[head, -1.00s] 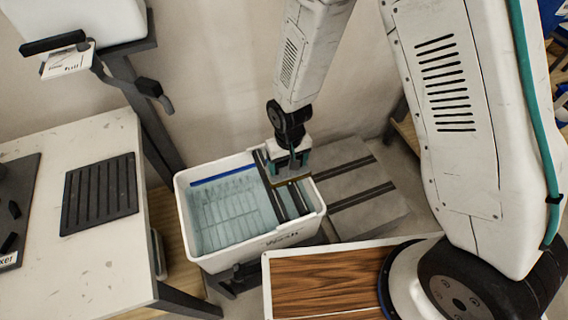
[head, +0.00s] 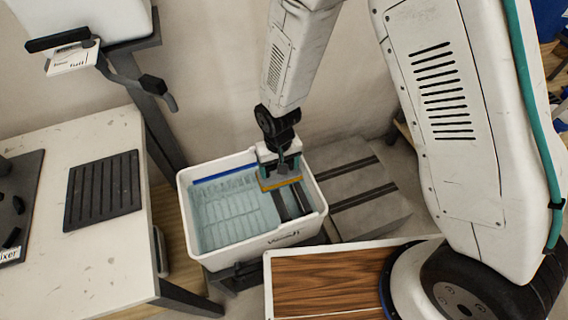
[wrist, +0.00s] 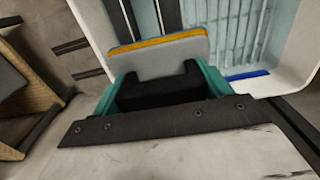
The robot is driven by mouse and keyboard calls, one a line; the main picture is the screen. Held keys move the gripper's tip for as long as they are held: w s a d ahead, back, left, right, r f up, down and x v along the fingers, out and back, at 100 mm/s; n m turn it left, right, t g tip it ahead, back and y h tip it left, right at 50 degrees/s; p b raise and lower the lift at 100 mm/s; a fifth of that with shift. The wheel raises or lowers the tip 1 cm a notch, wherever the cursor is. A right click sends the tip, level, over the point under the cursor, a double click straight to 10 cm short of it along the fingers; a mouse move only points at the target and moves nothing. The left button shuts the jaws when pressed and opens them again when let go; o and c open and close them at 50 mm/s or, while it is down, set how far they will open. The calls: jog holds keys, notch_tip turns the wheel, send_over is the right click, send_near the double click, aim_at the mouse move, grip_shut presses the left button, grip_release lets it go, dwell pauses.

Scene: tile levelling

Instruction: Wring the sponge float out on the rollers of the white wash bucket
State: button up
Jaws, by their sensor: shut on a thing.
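My gripper (head: 279,163) is shut on the sponge float (head: 281,183), over the far end of the bucket by the rollers. The float shows a grey plate and an orange sponge edge. In the wrist view the float (wrist: 165,54) sits just beyond the teal fingers, with the bucket rim behind. Whether the sponge touches the rollers I cannot tell.
A white worktable (head: 110,265) with a black ribbed mat (head: 102,190) stands at left. A wood-look panel (head: 330,282) lies in front of the bucket. Grey slabs with dark gaps (head: 355,190) lie to the right. The wall is close behind.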

aim_at(292, 163)
jog(key=shift+s+a, duration=0.1)
jog(key=shift+a, duration=0.2)
jog(key=shift+s+a+f, duration=0.1)
jog(key=shift+s+a, duration=0.15)
jog(key=shift+a, duration=0.5)
jog(key=shift+w+d+r, duration=0.1)
jog(key=shift+w+d, duration=0.1)
jog(key=shift+d, duration=0.45)
jog(key=shift+w+d+r, duration=0.1)
jog(key=shift+w+d, duration=0.1)
jog(key=shift+d, duration=0.4)
jog(key=shift+w+d, duration=0.2)
jog(key=shift+d, duration=0.45)
jog(key=shift+w+d+f, duration=0.1)
jog(key=shift+w+d, duration=0.05)
jog(key=shift+d, duration=0.35)
jog(key=shift+w+d+f, duration=0.1)
jog(key=shift+d, duration=0.35)
jog(key=shift+r, duration=3.6)
